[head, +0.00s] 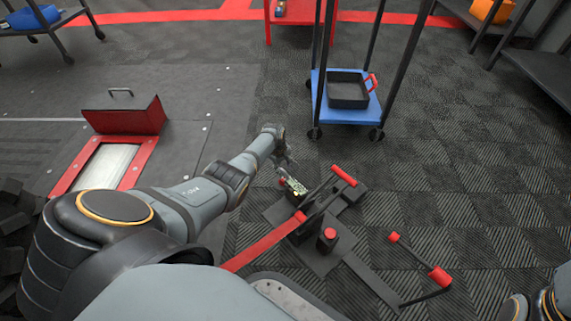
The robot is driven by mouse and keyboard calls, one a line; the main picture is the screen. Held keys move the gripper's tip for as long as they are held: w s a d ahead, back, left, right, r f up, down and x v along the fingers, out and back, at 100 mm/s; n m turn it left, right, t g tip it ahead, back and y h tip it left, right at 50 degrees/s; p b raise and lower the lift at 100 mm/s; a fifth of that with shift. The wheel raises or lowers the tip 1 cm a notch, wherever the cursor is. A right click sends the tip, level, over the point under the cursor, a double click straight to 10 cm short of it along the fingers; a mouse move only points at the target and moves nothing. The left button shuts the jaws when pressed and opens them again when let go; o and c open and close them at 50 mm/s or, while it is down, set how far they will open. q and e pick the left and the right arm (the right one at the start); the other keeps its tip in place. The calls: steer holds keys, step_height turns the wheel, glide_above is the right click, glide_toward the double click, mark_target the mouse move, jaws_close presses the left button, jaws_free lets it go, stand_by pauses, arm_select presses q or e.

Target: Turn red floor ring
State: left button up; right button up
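No closed red ring shows clearly on the floor. A dark floor device with a red bar handle (344,175), a red-topped knob (327,235) and a red strap (265,245) sits in front of me. A red floor hatch (125,120) stands open at the left, its lid raised with a small grey handle (121,92). My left gripper (288,172) is beyond the strap, left of the bar handle. A small greenish piece (293,187) shows right by its tips; I cannot tell whether they touch. Its fingers are too small to read. My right gripper is out of view.
A blue-shelved cart (350,108) with a dark tray (348,90) stands beyond the device. A dark bar with red grips (439,276) lies at the right. Dark shelving (540,75) stands far right.

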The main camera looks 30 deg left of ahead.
arm_select(q)
step_height(320, 180, up, 12)
steer(key=s, duration=0.1)
steer(key=shift+s+f, duration=0.15)
steer(key=shift+s, duration=0.2)
steer(key=shift+d, duration=0.1)
